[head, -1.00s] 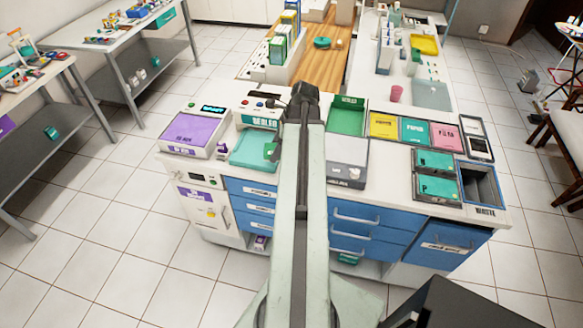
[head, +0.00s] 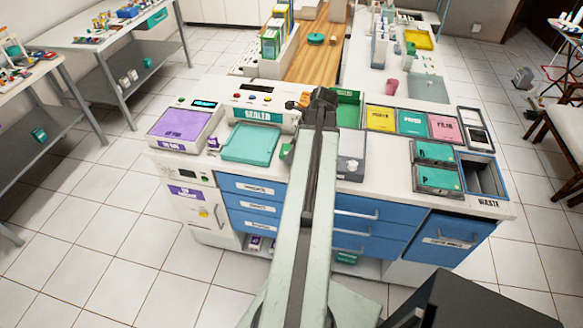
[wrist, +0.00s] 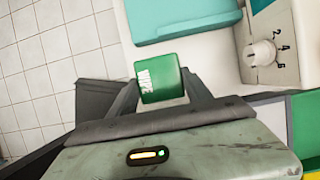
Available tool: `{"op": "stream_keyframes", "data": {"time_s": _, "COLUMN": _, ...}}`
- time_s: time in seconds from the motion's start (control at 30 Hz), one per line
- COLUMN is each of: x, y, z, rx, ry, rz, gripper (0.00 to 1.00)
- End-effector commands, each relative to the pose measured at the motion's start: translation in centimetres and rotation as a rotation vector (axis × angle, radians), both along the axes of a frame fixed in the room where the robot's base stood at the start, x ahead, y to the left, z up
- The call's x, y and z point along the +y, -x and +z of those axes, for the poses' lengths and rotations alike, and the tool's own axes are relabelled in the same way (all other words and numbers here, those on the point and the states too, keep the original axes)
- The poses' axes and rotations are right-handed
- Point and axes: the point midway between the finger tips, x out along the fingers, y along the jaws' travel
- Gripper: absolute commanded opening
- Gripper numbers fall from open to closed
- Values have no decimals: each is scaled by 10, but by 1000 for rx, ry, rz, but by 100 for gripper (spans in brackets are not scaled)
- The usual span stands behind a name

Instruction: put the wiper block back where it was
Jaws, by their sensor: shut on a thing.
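The wiper block (wrist: 160,79) is a small green block with white "WIPE" lettering. In the wrist view it sits between the two dark fingers of my gripper (wrist: 163,88), which is shut on it. In the head view the green block (head: 286,151) shows just left of my arm, right of the teal sealer tray (head: 249,143). My arm hides most of my gripper there. In the wrist view the teal tray (wrist: 180,15) lies beyond the block, apart from it. I cannot tell the block's height above the white counter.
A white knob (wrist: 262,54) on the sealer is right of the block. A grey box (head: 350,160) and a green bin (head: 348,108) stand right of my arm. A purple-topped unit (head: 184,131) is at left. White counter shows around the tray.

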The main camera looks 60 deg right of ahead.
Motion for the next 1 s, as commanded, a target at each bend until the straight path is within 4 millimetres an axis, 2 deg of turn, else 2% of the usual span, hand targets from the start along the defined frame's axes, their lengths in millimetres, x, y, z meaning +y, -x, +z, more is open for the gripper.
{"op": "stream_keyframes", "data": {"time_s": 0.17, "x": 0, "y": 0, "z": -8, "rx": 0, "ry": 0, "rz": 0, "gripper": 14}}
{"op": "stream_keyframes", "data": {"time_s": 0.37, "x": 0, "y": 0, "z": -42, "rx": 0, "ry": 0, "rz": -1, "gripper": 14}}
{"op": "stream_keyframes", "data": {"time_s": 0.6, "x": 0, "y": 1, "z": -39, "rx": 0, "ry": 0, "rz": -1, "gripper": 14}}
{"op": "stream_keyframes", "data": {"time_s": 0.77, "x": 0, "y": 1, "z": -44, "rx": 0, "ry": 0, "rz": -1, "gripper": 14}}
{"op": "stream_keyframes", "data": {"time_s": 0.8, "x": 0, "y": 1, "z": -42, "rx": 0, "ry": 0, "rz": -1, "gripper": 69}}
{"op": "stream_keyframes", "data": {"time_s": 0.83, "x": 0, "y": 1, "z": -42, "rx": 0, "ry": 0, "rz": -1, "gripper": 77}}
{"op": "stream_keyframes", "data": {"time_s": 0.87, "x": 0, "y": 1, "z": -42, "rx": 0, "ry": 0, "rz": -1, "gripper": 79}}
{"op": "stream_keyframes", "data": {"time_s": 1.0, "x": -1, "y": 1, "z": -42, "rx": 0, "ry": 1, "rz": -1, "gripper": 79}}
